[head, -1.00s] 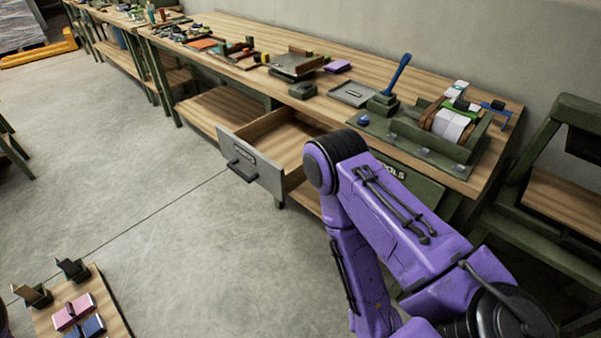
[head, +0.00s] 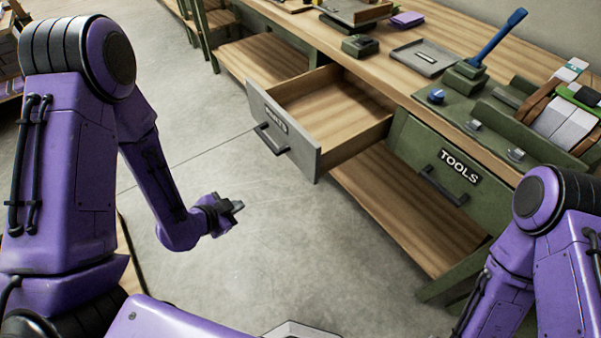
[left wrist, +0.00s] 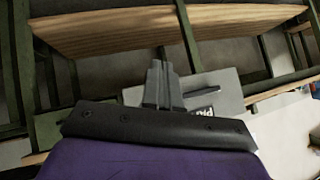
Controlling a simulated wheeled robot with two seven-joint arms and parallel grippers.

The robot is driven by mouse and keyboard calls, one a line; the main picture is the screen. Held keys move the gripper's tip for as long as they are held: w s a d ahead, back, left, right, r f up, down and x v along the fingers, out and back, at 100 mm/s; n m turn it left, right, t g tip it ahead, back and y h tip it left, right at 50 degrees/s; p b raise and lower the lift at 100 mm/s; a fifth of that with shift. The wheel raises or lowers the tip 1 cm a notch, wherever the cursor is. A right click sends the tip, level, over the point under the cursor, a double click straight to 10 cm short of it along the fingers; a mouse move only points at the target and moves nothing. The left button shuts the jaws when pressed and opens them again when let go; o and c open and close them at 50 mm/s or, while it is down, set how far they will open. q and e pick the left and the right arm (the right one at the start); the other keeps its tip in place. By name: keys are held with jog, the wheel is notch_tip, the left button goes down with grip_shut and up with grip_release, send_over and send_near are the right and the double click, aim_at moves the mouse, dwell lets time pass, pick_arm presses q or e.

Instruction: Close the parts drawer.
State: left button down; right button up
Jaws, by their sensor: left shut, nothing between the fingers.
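The parts drawer (head: 283,134) has a grey front with a dark handle and a wooden inside. It is pulled well out from the workbench and looks empty. My left gripper (head: 236,207) is shut and empty, in front of and below the drawer front, apart from it. In the left wrist view, the closed fingers (left wrist: 160,84) stand in front of part of the grey drawer front (left wrist: 222,94), whose label is partly covered. My right arm shows at the lower right of the head view; its gripper is out of the picture.
The shut green tools drawer (head: 440,165) is right of the parts drawer. The workbench top (head: 385,62) carries a tray (head: 425,60), a blue-handled tool (head: 500,38) and a purple block (head: 407,20). A lower wooden shelf (head: 400,205) runs underneath. The floor before the drawer is clear.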

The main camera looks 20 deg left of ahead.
pick_arm(q)
jog(key=w+r+m+t+h+b, duration=0.2)
jog(key=w+m, duration=0.1)
jog(key=m, duration=0.3)
jog(key=m+h+b, duration=0.3)
jog(key=m+h, duration=0.2)
jog(key=m, duration=0.6)
send_near(303, 160)
jog(key=shift+y, duration=0.3)
jog(key=x, duration=0.5)
jog(key=shift+d+p, duration=0.25)
jog(key=shift+p, duration=0.15)
jog(key=shift+w+d, duration=0.35)
jog(key=shift+w, duration=0.15)
pick_arm(e)
notch_tip(303, 160, down, 7)
pick_arm(q)
jog(key=shift+w, duration=0.1)
pick_arm(e)
jog(key=shift+s+d, duration=0.1)
jog(key=shift+s, duration=0.05)
